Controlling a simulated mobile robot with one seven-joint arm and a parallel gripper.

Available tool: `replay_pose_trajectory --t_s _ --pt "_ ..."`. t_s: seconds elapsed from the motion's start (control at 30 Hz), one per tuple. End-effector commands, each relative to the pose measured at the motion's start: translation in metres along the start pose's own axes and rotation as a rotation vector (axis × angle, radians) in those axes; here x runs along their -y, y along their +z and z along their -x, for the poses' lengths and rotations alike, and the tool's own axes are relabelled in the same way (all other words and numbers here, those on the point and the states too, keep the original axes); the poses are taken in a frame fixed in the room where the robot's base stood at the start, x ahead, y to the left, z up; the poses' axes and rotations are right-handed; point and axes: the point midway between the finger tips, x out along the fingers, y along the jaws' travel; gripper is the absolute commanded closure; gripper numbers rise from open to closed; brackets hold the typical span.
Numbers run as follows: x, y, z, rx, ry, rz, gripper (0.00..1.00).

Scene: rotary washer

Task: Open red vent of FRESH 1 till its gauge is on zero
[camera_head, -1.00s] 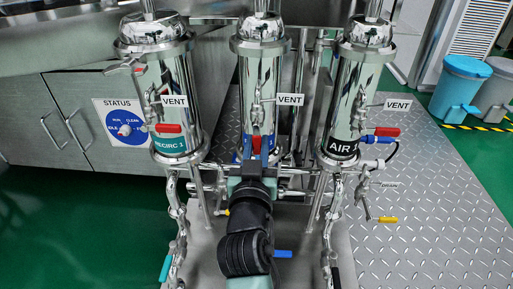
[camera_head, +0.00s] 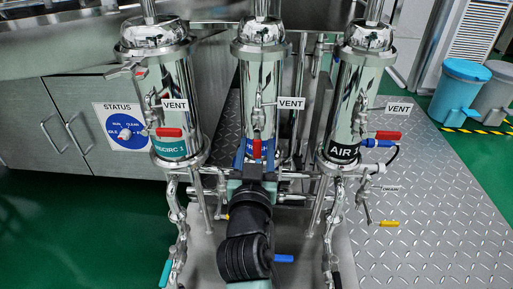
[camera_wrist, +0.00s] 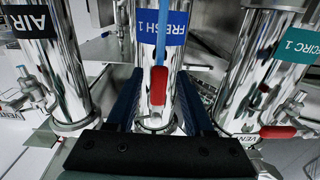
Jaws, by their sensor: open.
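The FRESH 1 housing is the middle steel cylinder (camera_head: 262,75). Its blue label shows in the wrist view (camera_wrist: 173,24). A VENT tag (camera_head: 291,103) hangs beside its upper fitting. The red vent handle (camera_head: 257,149) stands lengthwise along the front of the cylinder. In the wrist view the red handle (camera_wrist: 158,86) lies between my two dark blue fingers, with gaps on both sides. My gripper (camera_head: 256,160) is open around it and holds nothing. The gauge face cannot be made out in either view.
The RECIRC 1 housing (camera_head: 170,85) stands left and the AIR 1 housing (camera_head: 350,85) right, each with a sideways red handle.

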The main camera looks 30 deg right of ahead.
Motion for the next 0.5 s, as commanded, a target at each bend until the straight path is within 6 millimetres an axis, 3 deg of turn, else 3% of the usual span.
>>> replay_pose_trajectory --t_s 0.27,0.5 --pt "0.000 0.000 0.011 0.002 0.000 0.004 0.47" --pt "0.000 -0.001 0.051 0.004 -0.001 0.005 0.47"
